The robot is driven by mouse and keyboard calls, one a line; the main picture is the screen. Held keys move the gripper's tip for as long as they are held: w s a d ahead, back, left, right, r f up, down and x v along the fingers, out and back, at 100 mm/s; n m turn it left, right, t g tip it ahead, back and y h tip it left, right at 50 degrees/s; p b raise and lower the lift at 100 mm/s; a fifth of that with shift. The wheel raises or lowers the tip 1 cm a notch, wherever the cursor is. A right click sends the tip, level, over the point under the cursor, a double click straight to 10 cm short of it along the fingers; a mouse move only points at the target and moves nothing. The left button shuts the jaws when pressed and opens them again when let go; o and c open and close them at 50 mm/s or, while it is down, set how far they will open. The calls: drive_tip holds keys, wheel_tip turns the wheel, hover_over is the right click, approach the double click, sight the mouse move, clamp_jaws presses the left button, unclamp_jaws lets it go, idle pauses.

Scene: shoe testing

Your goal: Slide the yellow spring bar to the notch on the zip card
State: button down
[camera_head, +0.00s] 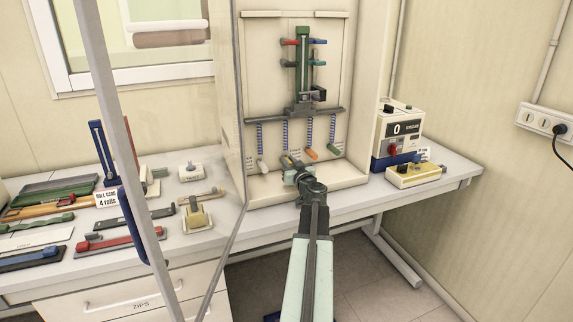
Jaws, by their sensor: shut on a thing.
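My gripper (288,166) reaches into the cream test cabinet (345,120) and is shut on the yellow spring bar (291,160). The gripper covers most of this bar. The bar is at the lower end of a blue coil spring (285,135), in a row with a white bar (262,166), an orange bar (311,154) and a green bar (334,150). Small printed cards stand by the springs. They are too small to read, so I cannot tell the zip card or its notch.
A glass door with a metal frame (130,150) stands open at left. A dark upright fixture (303,75) with coloured pegs hangs above the springs. A counter box (399,135) showing 0 and a yellow box (413,174) stand at right. Tools crowd the left bench.

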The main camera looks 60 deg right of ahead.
drive_tip(key=c, duration=1.2)
unclamp_jaws()
drive_tip(key=shift+a+r, duration=0.1)
drive_tip(key=shift+c, duration=0.2)
drive_tip(key=v, duration=0.7)
drive_tip(key=shift+s+a, duration=0.25)
drive_tip(key=shift+a, duration=0.05)
drive_tip(key=x, duration=0.8)
drive_tip(key=shift+s+d, duration=0.1)
drive_tip(key=shift+s, duration=0.05)
